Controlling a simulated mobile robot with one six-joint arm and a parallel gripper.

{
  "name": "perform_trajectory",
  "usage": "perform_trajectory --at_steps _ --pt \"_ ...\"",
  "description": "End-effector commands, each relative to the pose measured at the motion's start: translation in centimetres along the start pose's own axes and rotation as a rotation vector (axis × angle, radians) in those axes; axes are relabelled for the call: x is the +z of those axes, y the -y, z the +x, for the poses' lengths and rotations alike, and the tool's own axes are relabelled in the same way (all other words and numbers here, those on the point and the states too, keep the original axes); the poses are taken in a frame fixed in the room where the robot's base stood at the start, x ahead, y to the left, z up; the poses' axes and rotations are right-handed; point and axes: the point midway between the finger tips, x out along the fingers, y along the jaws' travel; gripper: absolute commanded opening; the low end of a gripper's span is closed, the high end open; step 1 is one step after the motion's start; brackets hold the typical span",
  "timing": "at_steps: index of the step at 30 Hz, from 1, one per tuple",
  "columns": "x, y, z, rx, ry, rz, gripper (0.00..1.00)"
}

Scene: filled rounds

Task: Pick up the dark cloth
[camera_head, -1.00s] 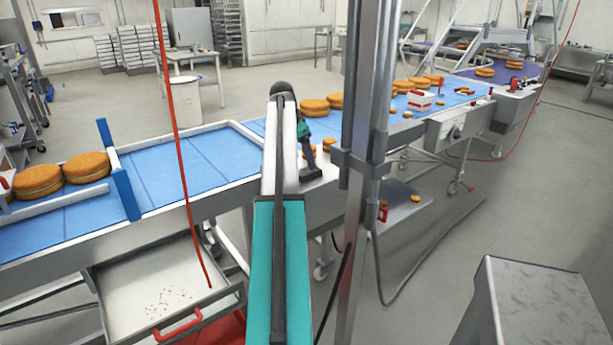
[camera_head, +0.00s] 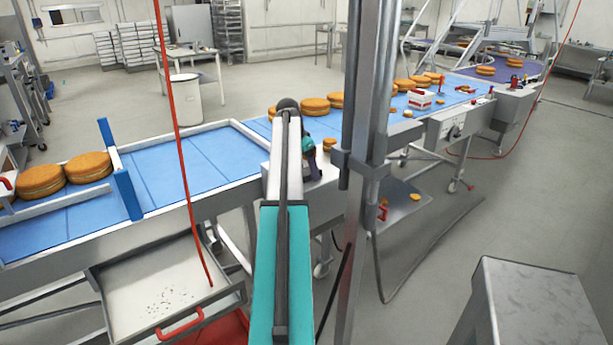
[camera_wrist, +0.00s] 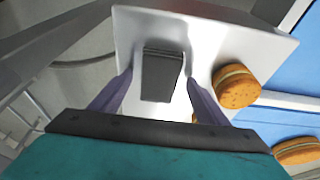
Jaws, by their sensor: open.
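The dark cloth (camera_wrist: 161,74) is a small dark grey folded pad. It lies on a pale metal shelf (camera_wrist: 205,33) beside the belt. In the wrist view my gripper (camera_wrist: 160,80) is open, with one purple finger on each side of the cloth. I see no contact between the fingers and the cloth, and the height between them is hard to judge. In the head view my gripper (camera_head: 311,166) is over the shelf at the belt's near edge, partly behind my arm. I cannot make out the cloth there.
A filled round (camera_wrist: 236,87) stands on the shelf right of the cloth, close to the right finger. Another round (camera_wrist: 297,151) is lower right, by the blue belt (camera_wrist: 300,60). A metal post (camera_head: 362,150) stands just right of my arm. A red hose (camera_head: 180,140) hangs left.

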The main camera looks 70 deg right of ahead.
Motion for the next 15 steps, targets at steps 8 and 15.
perform_trajectory --at_steps 8,15 --pt "-0.05 -0.03 -0.02 0.000 0.000 0.001 0.69" --pt "-0.06 -0.05 -0.02 0.000 0.000 0.001 0.33"
